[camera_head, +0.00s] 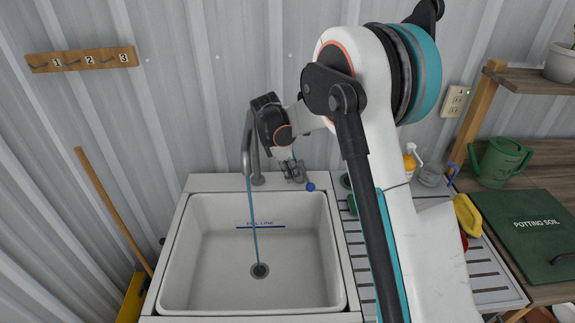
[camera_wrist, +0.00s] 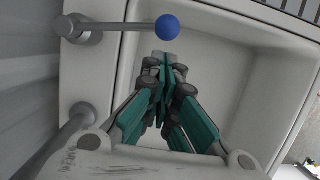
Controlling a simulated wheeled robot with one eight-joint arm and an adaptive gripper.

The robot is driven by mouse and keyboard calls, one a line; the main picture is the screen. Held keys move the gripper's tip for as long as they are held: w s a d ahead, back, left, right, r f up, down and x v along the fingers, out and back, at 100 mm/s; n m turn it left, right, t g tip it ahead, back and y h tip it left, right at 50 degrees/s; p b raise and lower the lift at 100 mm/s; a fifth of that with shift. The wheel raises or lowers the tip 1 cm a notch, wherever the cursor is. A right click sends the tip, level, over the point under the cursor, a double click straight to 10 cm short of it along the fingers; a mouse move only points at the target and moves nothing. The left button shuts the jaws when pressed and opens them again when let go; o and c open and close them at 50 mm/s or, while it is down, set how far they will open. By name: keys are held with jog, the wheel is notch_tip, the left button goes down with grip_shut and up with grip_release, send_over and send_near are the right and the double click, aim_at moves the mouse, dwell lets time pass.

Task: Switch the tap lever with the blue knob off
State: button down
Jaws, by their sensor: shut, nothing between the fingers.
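The tap lever is a thin metal rod (camera_wrist: 122,27) on a round base (camera_wrist: 76,27), with a blue knob (camera_wrist: 167,26) at its end. It points away from the wall toward the basin. In the head view the blue knob (camera_head: 310,187) shows at the sink's back edge, just right of my gripper (camera_head: 293,172). The tap spout (camera_head: 247,150) stands to the left, and a thin blue stream of water (camera_head: 254,225) runs from it to the drain. In the wrist view my shut, empty gripper (camera_wrist: 165,62) points close to the knob, with a small gap visible in the picture.
The white sink basin (camera_head: 200,240) is empty apart from the stream. A ribbed metal wall (camera_head: 215,90) stands close behind the tap.

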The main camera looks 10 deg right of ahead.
aim_at(307, 186)
jog(key=shift+x, duration=1.6)
jog(key=shift+d, duration=0.1)
jog(key=shift+s+d+n+b, duration=0.2)
jog(key=shift+d+n+b, duration=0.1)
jog(key=shift+n, duration=0.1)
jog(key=shift+d, duration=0.15)
jog(key=shift+s+d+n+t, duration=0.15)
jog(key=shift+d+n+t, duration=0.1)
jog(key=shift+d+n, duration=0.25)
jog(key=shift+s+d+n+t, duration=0.15)
jog(key=shift+d+n+t, duration=0.1)
jog(key=shift+d+n, duration=0.25)
jog(key=d+n, duration=0.2)
jog(key=shift+s+d+t, duration=0.1)
jog(key=shift+d+t, duration=0.2)
jog(key=shift+d, duration=0.1)
jog(key=shift+w+d+n+t+b, duration=0.2)
jog(key=shift+w+d+n, duration=0.1)
jog(key=shift+d+n, duration=0.6)
jog(key=shift+w+d+n+t+b, duration=0.25)
jog(key=shift+d+n, duration=0.45)
jog(key=shift+d, duration=0.45)
